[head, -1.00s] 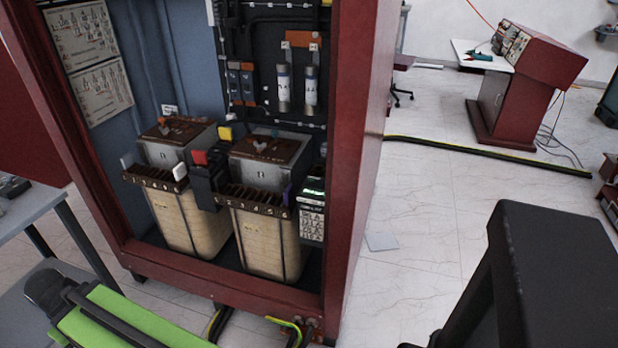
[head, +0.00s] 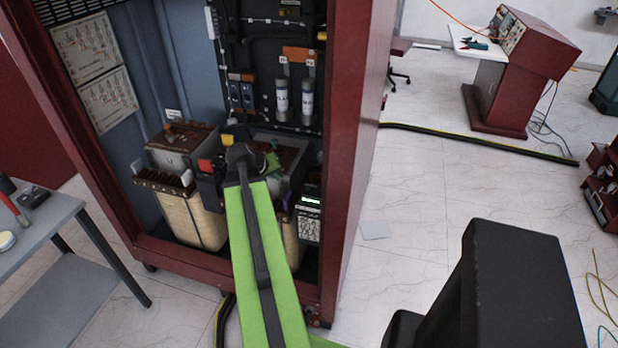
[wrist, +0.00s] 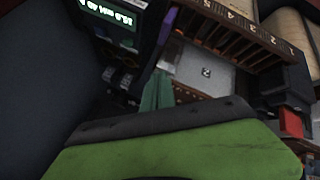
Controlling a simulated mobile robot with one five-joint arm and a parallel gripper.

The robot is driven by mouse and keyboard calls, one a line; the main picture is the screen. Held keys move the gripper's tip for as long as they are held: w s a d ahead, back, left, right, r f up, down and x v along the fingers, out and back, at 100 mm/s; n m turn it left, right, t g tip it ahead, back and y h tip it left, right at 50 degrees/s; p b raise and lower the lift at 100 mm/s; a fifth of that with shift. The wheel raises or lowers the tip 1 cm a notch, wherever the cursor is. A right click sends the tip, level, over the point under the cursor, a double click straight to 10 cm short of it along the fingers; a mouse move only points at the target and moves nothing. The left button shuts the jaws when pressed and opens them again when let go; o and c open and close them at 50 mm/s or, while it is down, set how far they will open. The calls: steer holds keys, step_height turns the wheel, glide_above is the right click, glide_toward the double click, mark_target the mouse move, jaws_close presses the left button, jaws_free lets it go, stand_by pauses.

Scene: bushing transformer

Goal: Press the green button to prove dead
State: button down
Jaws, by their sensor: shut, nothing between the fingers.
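My green arm reaches into the red cabinet (head: 350,150) in the head view. My gripper (head: 272,163) is above the right-hand transformer (head: 292,245), left of a keypad unit with a lit screen (head: 309,212). In the wrist view my gripper (wrist: 158,92) shows as teal fingers, shut and empty. The unit's lit display (wrist: 112,16) is upside down at the upper left of the wrist view. My fingertips are near the unit's lower right; contact cannot be told. I cannot make out a green button in either view.
The left-hand transformer (head: 190,195) stands beside the right one. Small red (head: 206,166) and yellow (head: 227,141) parts sit between them. Two white cylinders (head: 281,96) hang on the back panel. The cabinet's right post is close to the unit. A grey table (head: 45,232) stands left.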

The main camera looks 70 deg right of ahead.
steer(key=s+d+r, duration=0.2)
steer(key=s+d, duration=0.1)
steer(key=s, duration=0.1)
steer(key=s+d+r+m+g+p, duration=0.1)
steer(key=s+d+r, duration=0.1)
steer(key=s, duration=0.3)
steer(key=shift+d+h, duration=0.4)
steer(key=shift+d, duration=0.1)
steer(key=shift+r, duration=0.1)
steer(key=b, duration=0.8)
glide_above(307, 191)
step_height(307, 191, down, 9)
steer(key=shift+r, duration=0.1)
stand_by(0.5)
steer(key=shift+f+b, duration=0.4)
steer(key=shift+b, duration=0.2)
